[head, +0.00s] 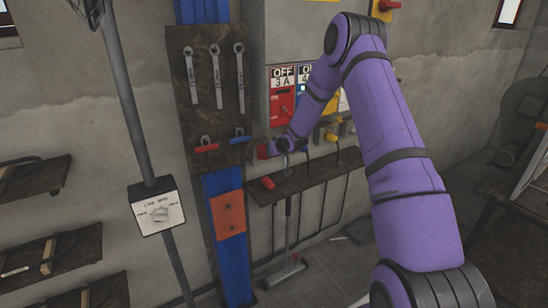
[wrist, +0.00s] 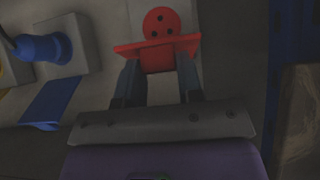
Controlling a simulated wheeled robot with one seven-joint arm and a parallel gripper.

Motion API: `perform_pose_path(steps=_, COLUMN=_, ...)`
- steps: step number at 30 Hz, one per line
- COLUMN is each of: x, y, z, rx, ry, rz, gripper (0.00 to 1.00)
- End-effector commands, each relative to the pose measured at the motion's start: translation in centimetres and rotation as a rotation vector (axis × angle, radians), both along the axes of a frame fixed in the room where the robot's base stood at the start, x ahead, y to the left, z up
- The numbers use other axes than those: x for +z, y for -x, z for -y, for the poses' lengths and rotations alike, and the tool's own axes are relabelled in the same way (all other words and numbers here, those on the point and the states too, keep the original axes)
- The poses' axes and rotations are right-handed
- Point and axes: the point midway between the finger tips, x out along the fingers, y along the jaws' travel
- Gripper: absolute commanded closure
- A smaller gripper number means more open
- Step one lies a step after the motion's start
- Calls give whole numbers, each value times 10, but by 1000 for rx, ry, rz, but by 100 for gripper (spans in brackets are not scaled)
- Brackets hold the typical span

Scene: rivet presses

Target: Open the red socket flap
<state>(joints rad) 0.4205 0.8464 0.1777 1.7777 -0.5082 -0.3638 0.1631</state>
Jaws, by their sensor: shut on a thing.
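The red flap (wrist: 157,48) stands out from the socket, clear of the holes. My gripper (wrist: 158,68) is shut on the flap, with one dark finger on either side of it. In the head view the red socket (head: 263,151) is a small patch on the wall, left of my wrist. My fingers are too small and covered there to make out.
A blue socket (wrist: 42,48) with a blue flap (wrist: 54,100) sits beside the red one. A yellow socket (head: 333,138) is farther right. A narrow shelf (head: 320,173) runs below the sockets. A wrench board (head: 214,95) hangs to the left.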

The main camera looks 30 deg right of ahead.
Motion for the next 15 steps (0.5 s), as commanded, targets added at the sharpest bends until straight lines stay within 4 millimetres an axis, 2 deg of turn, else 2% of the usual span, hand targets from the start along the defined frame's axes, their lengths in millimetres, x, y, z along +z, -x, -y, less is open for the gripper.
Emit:
perform_pose_path(steps=1, x=12, y=-6, z=0, rx=0, ry=1, rz=22, gripper=100)
perform_pose_path(steps=3, x=16, y=-7, z=0, rx=1, ry=2, rz=23, gripper=100)
perform_pose_path(steps=15, x=26, y=-10, z=0, rx=1, ry=2, rz=21, gripper=100)
